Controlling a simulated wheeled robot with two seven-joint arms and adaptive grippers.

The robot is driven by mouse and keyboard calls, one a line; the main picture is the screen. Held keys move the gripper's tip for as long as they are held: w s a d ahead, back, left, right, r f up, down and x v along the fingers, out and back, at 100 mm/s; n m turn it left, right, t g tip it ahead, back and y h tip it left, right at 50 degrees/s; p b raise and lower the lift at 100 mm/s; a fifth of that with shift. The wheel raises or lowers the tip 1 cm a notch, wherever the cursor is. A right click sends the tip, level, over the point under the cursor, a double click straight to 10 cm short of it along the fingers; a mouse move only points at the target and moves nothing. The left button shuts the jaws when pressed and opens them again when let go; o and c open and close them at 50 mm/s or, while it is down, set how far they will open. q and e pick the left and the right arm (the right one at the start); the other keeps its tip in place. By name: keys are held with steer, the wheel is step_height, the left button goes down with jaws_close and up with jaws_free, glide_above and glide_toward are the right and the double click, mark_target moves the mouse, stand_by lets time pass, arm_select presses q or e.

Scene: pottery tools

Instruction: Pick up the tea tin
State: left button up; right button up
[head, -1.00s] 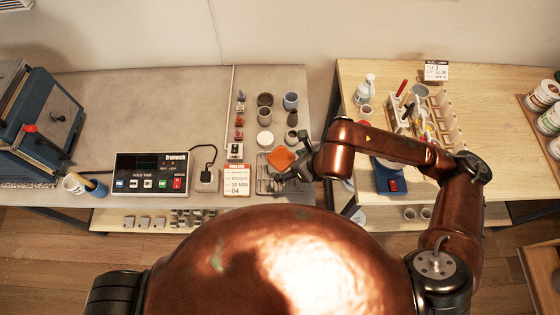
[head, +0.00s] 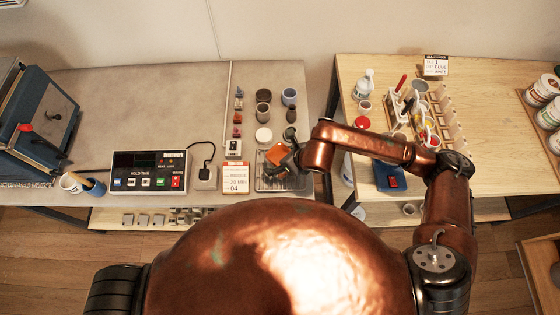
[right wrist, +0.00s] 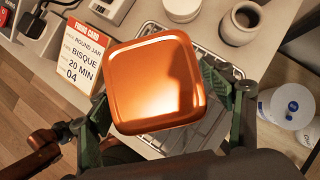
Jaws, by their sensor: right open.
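The tea tin appears to be the orange, rounded-square one (head: 276,154), on a wire rack at the right end of the grey bench. In the right wrist view its shiny orange top (right wrist: 155,80) fills the middle. My right gripper (head: 288,160) is at the tin and partly covers it in the head view. In the right wrist view its open green fingers (right wrist: 155,112) show on the left and right sides of the tin. I cannot tell whether they touch it. The tin's lower part is hidden. My left gripper is not in view.
The wire rack (head: 264,185) lies under the tin. A firing card (head: 235,178) stands just left. A white round lid (head: 263,134) and several small pots stand behind. A gap separates this bench from the wooden table (head: 350,75) at right.

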steer(key=c, duration=1.5)
steer(key=shift+r, duration=0.1)
